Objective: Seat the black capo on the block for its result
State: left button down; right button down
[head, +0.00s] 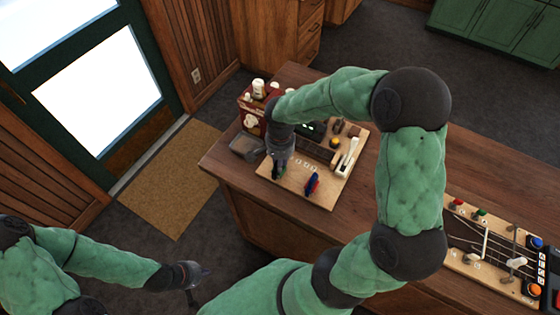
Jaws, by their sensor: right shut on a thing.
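My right gripper (279,160) points down over the left part of a pale wooden board (328,194) on the counter. It is shut on a small dark thing at its fingertips, which looks like the black capo (276,173); the fingers hide much of it. I cannot tell whether it touches the board. A block for the capo cannot be made out clearly; a dark device with green lights (313,128) sits at the board's back, partly behind my wrist. My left gripper (199,283) is empty and looks open, low over the floor, away from the counter.
On the board are a blue and red item (312,183), a white lever-like piece (348,155) and an orange knob (335,142). A clear bin (245,146) and a red box (250,117) stand left. Another board (470,262) with strings and knobs lies right.

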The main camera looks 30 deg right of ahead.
jog(key=shift+f, duration=0.15)
jog(key=c, duration=1.4)
grip_release()
jog(key=shift+r+p, duration=3.55)
jog(key=shift+r, duration=2.05)
